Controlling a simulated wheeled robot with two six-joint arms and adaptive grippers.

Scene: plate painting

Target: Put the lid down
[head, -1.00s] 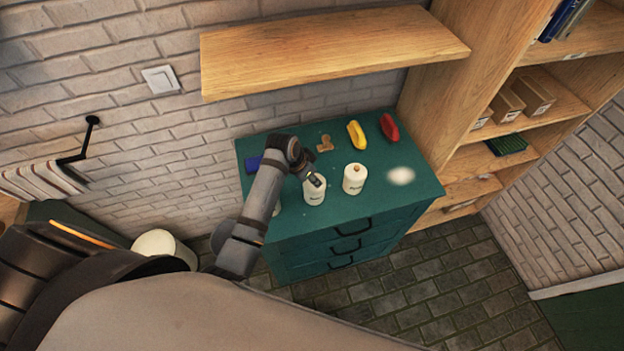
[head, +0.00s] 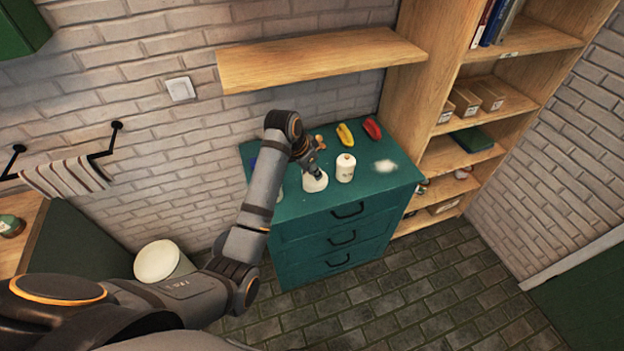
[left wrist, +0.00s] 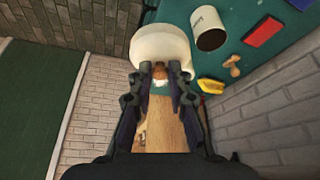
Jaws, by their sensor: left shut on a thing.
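My left gripper (head: 318,174) is at the top of the nearer white jar (head: 313,185) on the green cabinet. In the left wrist view its fingers (left wrist: 160,85) are shut on the small brown knob (left wrist: 160,69) of the lid, just below a large white rounded shape (left wrist: 160,42). The fingers hide much of the lid, so I cannot tell whether it rests on the jar. A second white jar (head: 346,170) with a brown knob on top stands upright to the right, apart from the gripper. My right gripper is not in view.
The green cabinet top (head: 402,177) also holds a yellow item (head: 345,134), a red item (head: 372,128) and a white patch (head: 386,166). An open white cup (left wrist: 209,30) shows in the left wrist view. A wooden shelf (head: 320,60) hangs above.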

